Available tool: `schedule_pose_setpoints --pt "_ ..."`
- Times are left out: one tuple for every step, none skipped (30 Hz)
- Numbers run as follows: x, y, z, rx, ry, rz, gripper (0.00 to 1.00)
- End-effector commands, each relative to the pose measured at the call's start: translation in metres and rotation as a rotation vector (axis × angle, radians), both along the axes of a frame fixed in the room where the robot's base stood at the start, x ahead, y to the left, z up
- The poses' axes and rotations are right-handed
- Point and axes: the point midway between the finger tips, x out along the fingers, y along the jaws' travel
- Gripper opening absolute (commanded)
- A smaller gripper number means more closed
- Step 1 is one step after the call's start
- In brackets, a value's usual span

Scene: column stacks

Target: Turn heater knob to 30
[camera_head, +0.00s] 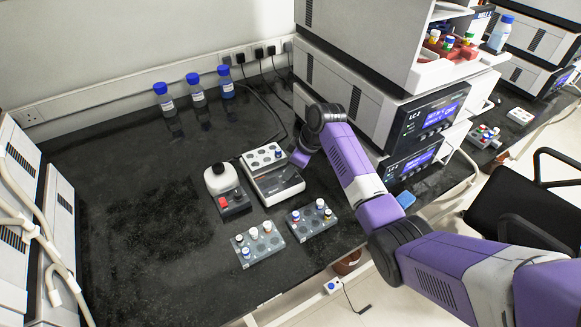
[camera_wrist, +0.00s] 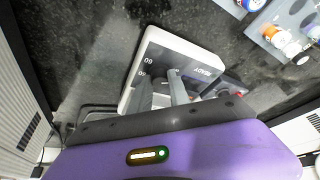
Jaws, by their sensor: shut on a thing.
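The heater (camera_head: 283,190) is a white and grey block unit on the black bench, with a white vial block on its rear part. In the wrist view the white heater casing (camera_wrist: 150,50) shows a grey panel with dial marks and a printed label. My gripper (camera_head: 299,158) is over the right side of the heater in the head view, pointing down. Its two grey fingers (camera_wrist: 164,84) are at the panel in the wrist view, shut around the knob. The knob is mostly hidden by the fingers, so its setting cannot be read.
A small white mixer (camera_head: 217,178) with a red switch stands close left of the heater. Two vial racks (camera_head: 243,240) (camera_head: 301,230) lie in front. Stacked LC instruments (camera_head: 398,118) rise to the right. Blue-capped bottles (camera_head: 197,92) stand at the back. The left bench is clear.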

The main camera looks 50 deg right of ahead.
Motion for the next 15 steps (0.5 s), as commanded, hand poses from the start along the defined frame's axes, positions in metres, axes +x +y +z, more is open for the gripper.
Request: schedule_pose_setpoints --pt "0.0001 0.0024 0.0039 0.002 0.0 -0.03 0.0" --pt "-0.0002 0.0025 0.0039 0.001 0.0 -0.053 0.0" --pt "-0.0006 0.0028 0.0041 0.001 0.001 -0.085 0.0" --pt "-0.0002 0.003 0.0045 0.001 0.0 -0.11 0.0" --pt "-0.0001 0.0033 0.0047 0.0 0.0 -0.137 0.0" --pt "-0.0005 0.0036 0.0046 0.002 0.001 -0.175 0.0" --pt "-0.0006 0.0037 0.0045 0.001 0.001 -0.202 0.0" --pt "-0.0003 0.0043 0.0047 0.001 0.0 -0.229 0.0" --pt "-0.0004 0.004 0.0046 0.001 0.0 -0.269 0.0" --pt "-0.0004 0.0044 0.0044 0.001 0.0 -0.297 0.0" --pt "-0.0005 0.0049 0.004 0.001 0.001 -0.324 0.0" --pt "-0.0005 0.0046 0.0041 0.001 0.001 -0.364 0.0" --pt "-0.0002 0.0048 0.0042 0.0 0.0 -0.392 0.0" --pt "0.0 0.0053 0.0041 0.0 0.0 -0.42 0.0" --pt "-0.0003 0.0051 0.0039 0.0 0.0 -0.459 0.0"
